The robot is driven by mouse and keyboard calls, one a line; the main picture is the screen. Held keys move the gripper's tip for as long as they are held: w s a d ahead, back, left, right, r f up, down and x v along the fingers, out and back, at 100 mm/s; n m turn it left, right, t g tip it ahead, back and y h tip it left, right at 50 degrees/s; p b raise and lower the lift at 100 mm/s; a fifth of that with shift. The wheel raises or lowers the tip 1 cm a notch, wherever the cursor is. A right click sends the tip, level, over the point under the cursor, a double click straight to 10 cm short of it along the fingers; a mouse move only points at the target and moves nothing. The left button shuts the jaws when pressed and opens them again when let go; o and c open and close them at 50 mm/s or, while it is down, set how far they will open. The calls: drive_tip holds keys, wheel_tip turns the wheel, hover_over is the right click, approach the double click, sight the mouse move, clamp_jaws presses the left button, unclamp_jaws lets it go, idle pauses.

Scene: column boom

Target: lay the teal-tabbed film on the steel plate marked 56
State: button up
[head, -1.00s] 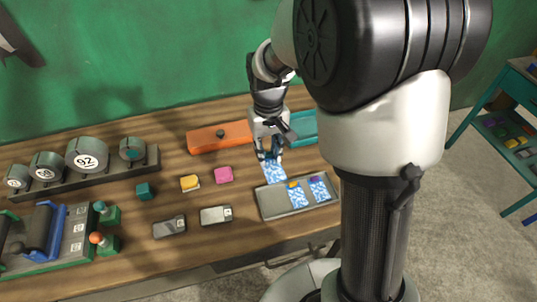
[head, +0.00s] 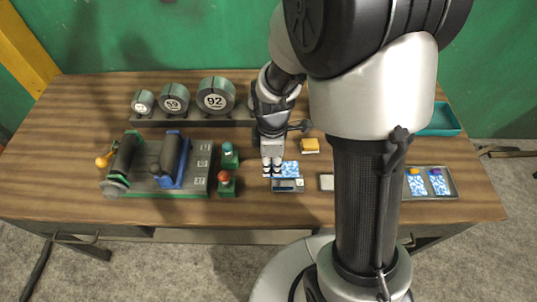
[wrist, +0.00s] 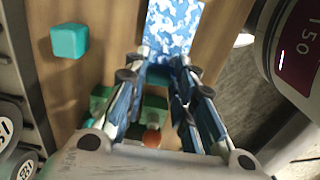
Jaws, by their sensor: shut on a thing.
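My gripper (head: 272,172) is shut on a blue-and-white patterned film (head: 289,168). In the head view the film overlaps the far part of a small steel plate (head: 289,185). I cannot tell whether it touches the plate. The numbers on both plates are too small to read.
A teal cube (wrist: 70,42) and a yellow block (head: 310,145) lie nearby. Green posts with a teal knob (head: 228,148) and a red knob (head: 224,177) stand close left, beside the roller device (head: 172,158). A tray (head: 451,181) at right holds two films.

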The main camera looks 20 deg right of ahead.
drive_tip(key=shift+a+f, duration=0.15)
drive_tip(key=shift+s+d+f+b, duration=0.1)
drive_tip(key=shift+d+f+b, duration=0.1)
drive_tip(key=shift+f+b, duration=0.45)
drive_tip(key=shift+a+f+b, duration=0.1)
drive_tip(key=shift+f+b, duration=2.25)
drive_tip(key=shift+f, duration=0.7)
drive_tip(key=shift+f, duration=0.1)
drive_tip(key=o, duration=0.9)
drive_tip(key=shift+o, duration=0.3)
drive_tip(key=o, duration=0.4)
drive_tip(key=shift+o, duration=0.2)
